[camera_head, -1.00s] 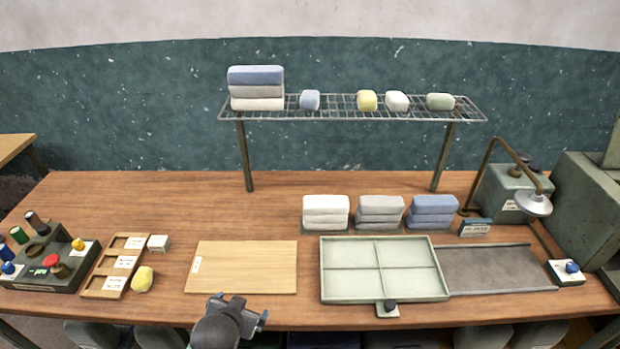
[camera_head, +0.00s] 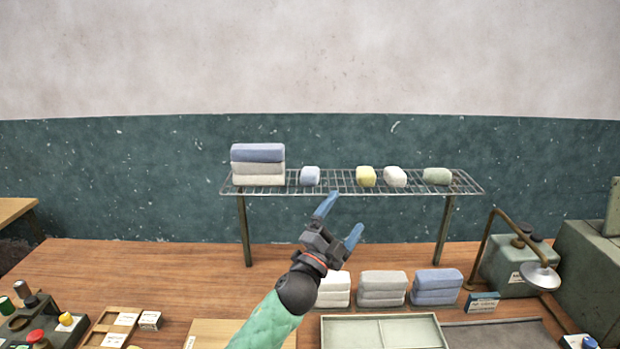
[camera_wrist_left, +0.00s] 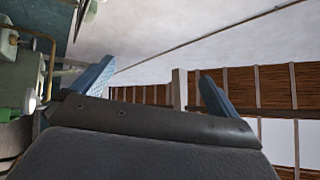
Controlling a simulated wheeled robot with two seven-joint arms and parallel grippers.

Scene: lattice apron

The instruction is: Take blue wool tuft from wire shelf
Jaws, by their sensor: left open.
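The blue wool tuft (camera_head: 310,175) is a small pale blue rounded block. It sits on the wire shelf (camera_head: 345,189), just right of a folded stack. My left gripper (camera_head: 342,213) is open and empty, raised in front of and just below the shelf's front edge, to the right of the tuft and apart from it. In the left wrist view its two blue fingers (camera_wrist_left: 152,88) are spread with nothing between them; the tuft does not show there. My right gripper is not in view.
A stack of folded blue and cream pieces (camera_head: 257,164) stands on the shelf's left end. Yellow (camera_head: 366,176), white (camera_head: 395,177) and green (camera_head: 437,176) tufts sit to the right. Below, white, grey (camera_head: 382,288) and blue stacks and a lamp (camera_head: 539,275) stand on the bench.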

